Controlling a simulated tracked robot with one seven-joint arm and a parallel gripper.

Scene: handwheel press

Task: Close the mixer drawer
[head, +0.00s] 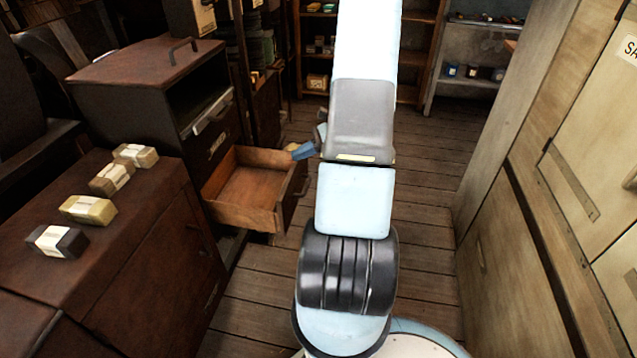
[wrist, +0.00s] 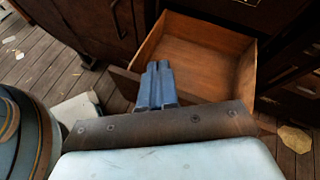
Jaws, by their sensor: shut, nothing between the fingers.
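The open wooden drawer (head: 250,190) sticks out of a dark brown cabinet (head: 150,85) at the left of the head view. It looks empty. In the wrist view the drawer (wrist: 205,62) lies just beyond my gripper (wrist: 157,68). My gripper is shut and empty, its blue fingers pointing at the drawer's front panel. In the head view my gripper (head: 300,151) is at the far upper edge of the drawer front, partly hidden behind my arm. I cannot tell whether the fingers touch the panel.
A low brown cabinet (head: 125,205) with several wrapped blocks (head: 88,209) stands at the near left. Pale cabinets (head: 560,170) line the right side. Shelves (head: 415,45) stand at the back. The plank floor (head: 430,190) between them is clear.

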